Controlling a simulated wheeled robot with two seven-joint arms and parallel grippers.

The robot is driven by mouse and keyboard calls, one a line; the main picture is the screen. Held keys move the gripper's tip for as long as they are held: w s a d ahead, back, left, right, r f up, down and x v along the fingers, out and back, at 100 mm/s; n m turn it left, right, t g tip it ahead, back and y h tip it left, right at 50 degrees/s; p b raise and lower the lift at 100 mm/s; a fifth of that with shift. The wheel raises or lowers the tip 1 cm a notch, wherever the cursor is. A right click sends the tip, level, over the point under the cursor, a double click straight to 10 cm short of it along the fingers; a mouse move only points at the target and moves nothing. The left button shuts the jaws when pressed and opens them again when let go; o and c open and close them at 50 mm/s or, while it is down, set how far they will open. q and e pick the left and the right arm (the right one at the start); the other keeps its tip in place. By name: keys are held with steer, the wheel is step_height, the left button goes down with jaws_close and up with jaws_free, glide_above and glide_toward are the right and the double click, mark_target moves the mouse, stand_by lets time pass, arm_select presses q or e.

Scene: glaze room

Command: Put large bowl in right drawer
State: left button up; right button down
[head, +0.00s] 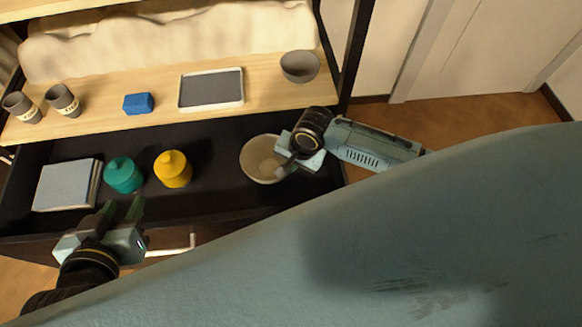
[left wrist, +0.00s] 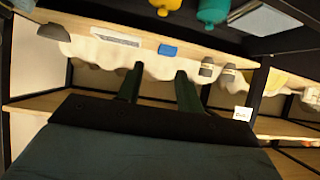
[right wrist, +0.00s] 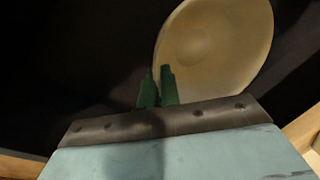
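The large bowl (head: 258,165), beige and round, is inside the right part of the open black drawer (head: 215,195). I cannot tell whether it touches the drawer floor. My right gripper (head: 287,160) is at the bowl's right rim in the head view. In the right wrist view, its green fingers (right wrist: 157,88) are close together with the rim of the bowl (right wrist: 220,45) between them. My left gripper (head: 122,212) is open and empty above the drawer's front left; its fingers stand apart in the left wrist view (left wrist: 158,85).
The drawer also holds a book (head: 65,187), a teal jar (head: 123,175) and a yellow jar (head: 173,169). The shelf above bears two grey cups (head: 63,101), a blue block (head: 138,104), a tray (head: 211,89) and a grey bowl (head: 300,67). Drawer floor between yellow jar and large bowl is clear.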

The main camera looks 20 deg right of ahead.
arm_select(q)
steer(key=shift+w+d+r+t+h, duration=0.25)
steer(key=shift+w+r+t, duration=0.2)
steer(key=shift+r, duration=0.2)
steer(key=shift+w+d+r+t+h, duration=0.25)
steer(key=shift+w+r+t, duration=0.1)
steer(key=shift+r+t, duration=0.25)
arm_select(e)
steer(key=shift+f, duration=0.55)
steer(key=shift+f, duration=0.15)
steer(key=c, duration=1.6)
jaws_free()
